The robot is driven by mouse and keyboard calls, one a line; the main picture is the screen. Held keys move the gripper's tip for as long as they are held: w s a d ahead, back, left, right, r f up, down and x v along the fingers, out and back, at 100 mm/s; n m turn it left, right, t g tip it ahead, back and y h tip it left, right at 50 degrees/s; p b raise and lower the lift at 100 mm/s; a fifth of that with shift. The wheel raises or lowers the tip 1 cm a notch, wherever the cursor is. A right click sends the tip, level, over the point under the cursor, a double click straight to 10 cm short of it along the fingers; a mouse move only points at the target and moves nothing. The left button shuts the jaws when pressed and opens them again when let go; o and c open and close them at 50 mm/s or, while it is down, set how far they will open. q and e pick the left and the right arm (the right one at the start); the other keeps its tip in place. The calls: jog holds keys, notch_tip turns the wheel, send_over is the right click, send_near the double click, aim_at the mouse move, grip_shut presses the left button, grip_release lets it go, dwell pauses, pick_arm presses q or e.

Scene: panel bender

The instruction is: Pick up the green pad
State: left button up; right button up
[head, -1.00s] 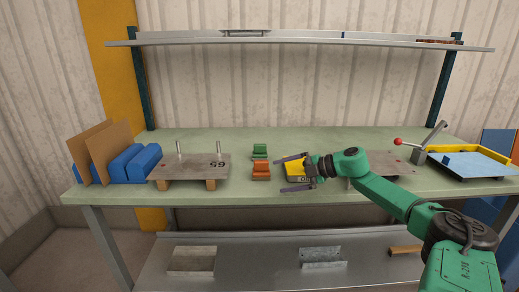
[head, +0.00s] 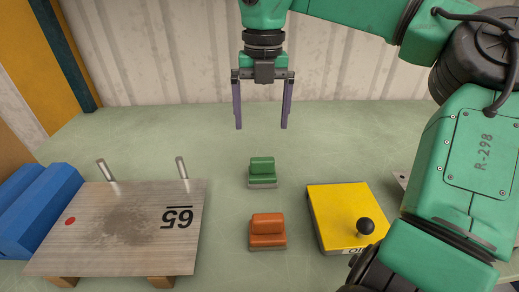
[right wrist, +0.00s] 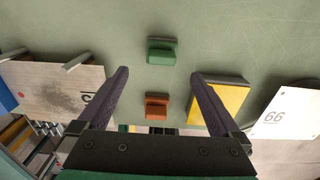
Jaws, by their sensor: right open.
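The green pad (head: 262,171) stands on the pale green bench top, behind the orange pad (head: 267,231). My right gripper (head: 262,126) is open and empty, pointing down. In the head view its fingers show above and beyond the green pad, apart from it. In the right wrist view the green pad (right wrist: 161,52) lies ahead of the gap between the two fingers (right wrist: 160,76), a little above their tips in the picture. The orange pad (right wrist: 157,106) shows between the fingers there. My left gripper is not in view.
A yellow box with a black knob (head: 344,214) stands right of the orange pad. A metal plate marked 65 (head: 125,225), with two upright pins, lies to the left on wooden blocks. Blue blocks (head: 32,212) stand at far left. The bench around the green pad is clear.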

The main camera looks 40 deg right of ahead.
send_over(263, 172)
jog(key=f, duration=0.6)
jog(key=shift+w+d, duration=0.15)
jog(key=shift+w, duration=0.15)
notch_tip(263, 172, down, 7)
jog(key=shift+w+d+f+p, duration=0.1)
jog(key=shift+p, duration=0.3)
jog(key=shift+f, duration=0.4)
jog(key=c, duration=1.2)
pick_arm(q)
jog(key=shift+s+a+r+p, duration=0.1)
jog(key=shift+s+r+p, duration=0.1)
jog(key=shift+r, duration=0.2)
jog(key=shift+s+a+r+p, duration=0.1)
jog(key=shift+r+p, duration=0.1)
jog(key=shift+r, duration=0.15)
pick_arm(e)
jog(key=shift+o, duration=0.2)
notch_tip(263, 172, up, 20)
